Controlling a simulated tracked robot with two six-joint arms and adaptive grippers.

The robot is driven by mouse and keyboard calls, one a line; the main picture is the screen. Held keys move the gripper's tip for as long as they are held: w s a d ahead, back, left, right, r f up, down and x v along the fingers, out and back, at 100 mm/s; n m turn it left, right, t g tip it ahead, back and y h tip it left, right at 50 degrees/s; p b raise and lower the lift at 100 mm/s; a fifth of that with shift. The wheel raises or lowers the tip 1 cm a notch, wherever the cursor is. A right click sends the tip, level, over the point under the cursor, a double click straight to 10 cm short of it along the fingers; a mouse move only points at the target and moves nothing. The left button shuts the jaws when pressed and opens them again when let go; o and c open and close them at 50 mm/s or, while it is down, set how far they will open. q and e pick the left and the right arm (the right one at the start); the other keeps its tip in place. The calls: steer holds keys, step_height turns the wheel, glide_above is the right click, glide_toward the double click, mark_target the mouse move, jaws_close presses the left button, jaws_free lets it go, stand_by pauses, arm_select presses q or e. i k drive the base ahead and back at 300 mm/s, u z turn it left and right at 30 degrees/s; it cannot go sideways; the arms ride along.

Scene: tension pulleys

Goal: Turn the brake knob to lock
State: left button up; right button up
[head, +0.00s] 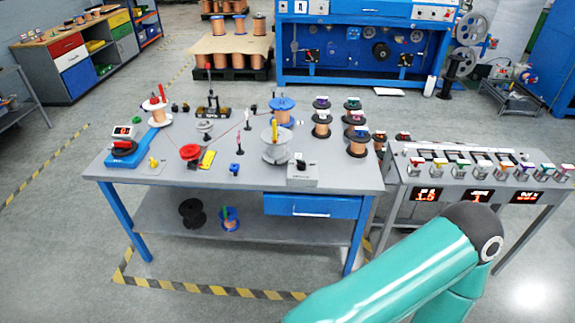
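A small grey box with a black knob (300,166) on top stands at the front right of the grey workbench (225,170). It may be the brake knob, but its label and setting are too small to read. A yellow knob-like part (154,163) stands on a small plate at the front left of the bench. Neither gripper is in view. A teal arm link of mine reaches in from the bottom right, in front of the bench, and touches nothing that I can see.
Wire spools (357,140) stand at the bench's right end. A large pale spool (275,148) is behind the grey box. A red-topped part (190,152) is left of centre. A side table with lit displays (478,196) stands at right. Floor in front is clear.

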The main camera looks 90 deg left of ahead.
mark_target(301, 167)
steer(key=z, duration=0.9)
steer(key=i, duration=0.15)
steer(key=u, duration=2.4)
steer(key=i, duration=0.25)
steer(key=u, duration=1.65)
steer(key=k, duration=0.6)
steer(key=u, duration=0.35)
steer(key=i, duration=1.95)
steer(key=z, duration=0.4)
